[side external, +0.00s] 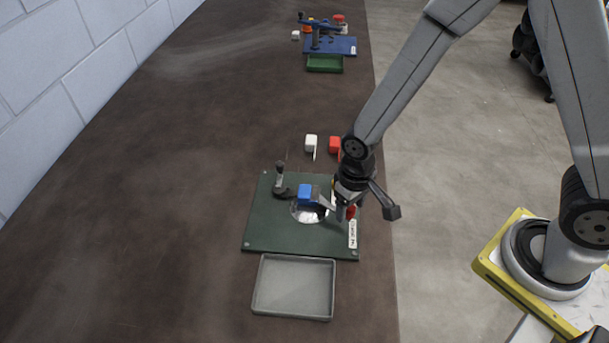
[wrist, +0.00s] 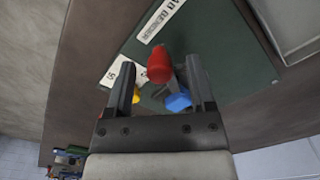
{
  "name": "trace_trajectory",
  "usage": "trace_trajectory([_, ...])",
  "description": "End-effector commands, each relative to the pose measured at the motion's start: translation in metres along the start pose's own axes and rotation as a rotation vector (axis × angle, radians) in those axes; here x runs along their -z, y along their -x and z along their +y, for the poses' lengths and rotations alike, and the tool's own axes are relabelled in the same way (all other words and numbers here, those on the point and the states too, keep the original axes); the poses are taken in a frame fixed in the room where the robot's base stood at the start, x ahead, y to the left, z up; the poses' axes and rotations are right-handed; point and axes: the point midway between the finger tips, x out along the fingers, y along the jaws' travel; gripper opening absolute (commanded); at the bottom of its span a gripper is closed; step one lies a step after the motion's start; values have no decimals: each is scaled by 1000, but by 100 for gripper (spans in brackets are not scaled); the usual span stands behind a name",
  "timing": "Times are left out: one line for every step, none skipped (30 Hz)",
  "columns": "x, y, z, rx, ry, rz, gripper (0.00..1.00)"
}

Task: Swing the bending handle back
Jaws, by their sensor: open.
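The bending handle's red knob (wrist: 160,68) shows between the two fingers of my gripper (wrist: 160,61) in the wrist view. The fingers are apart, with a gap visible on each side of the knob. In the side view my gripper (side external: 331,208) is low over the right part of the green base plate (side external: 265,235). A bit of red knob (side external: 351,212) shows beside it. A blue block (side external: 304,192) sits near the plate's middle; it also shows in the wrist view (wrist: 178,101). My gripper hides much of the handle's arm.
A dark upright post (side external: 280,180) stands at the plate's back left. An empty grey tray (side external: 293,287) lies in front. A white piece (side external: 311,143) and a red piece (side external: 334,145) are behind. A second, blue fixture (side external: 330,46) is far back. The bench's left is clear.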

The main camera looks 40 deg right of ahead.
Motion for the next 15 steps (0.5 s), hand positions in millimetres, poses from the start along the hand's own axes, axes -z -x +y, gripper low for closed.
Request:
trace_trajectory([0, 0, 0, 0, 0, 0, 70])
trace_trajectory([0, 0, 0, 0, 0, 0, 60])
trace_trajectory([0, 0, 0, 0, 0, 0, 48])
trace_trajectory([0, 0, 0, 0, 0, 0, 38])
trace_trajectory([0, 0, 0, 0, 0, 0, 29])
trace_trajectory([0, 0, 0, 0, 0, 0, 16])
trace_trajectory([0, 0, 0, 0, 0, 0, 6])
trace_trajectory([0, 0, 0, 0, 0, 0, 0])
trace_trajectory([0, 0, 0, 0, 0, 0, 0])
trace_trajectory([0, 0, 0, 0, 0, 0, 0])
trace_trajectory([0, 0, 0, 0, 0, 0, 0])
trace_trajectory([0, 0, 0, 0, 0, 0, 0])
trace_trajectory([0, 0, 0, 0, 0, 0, 0])
trace_trajectory([0, 0, 0, 0, 0, 0, 0])
trace_trajectory([0, 0, 0, 0, 0, 0, 0])
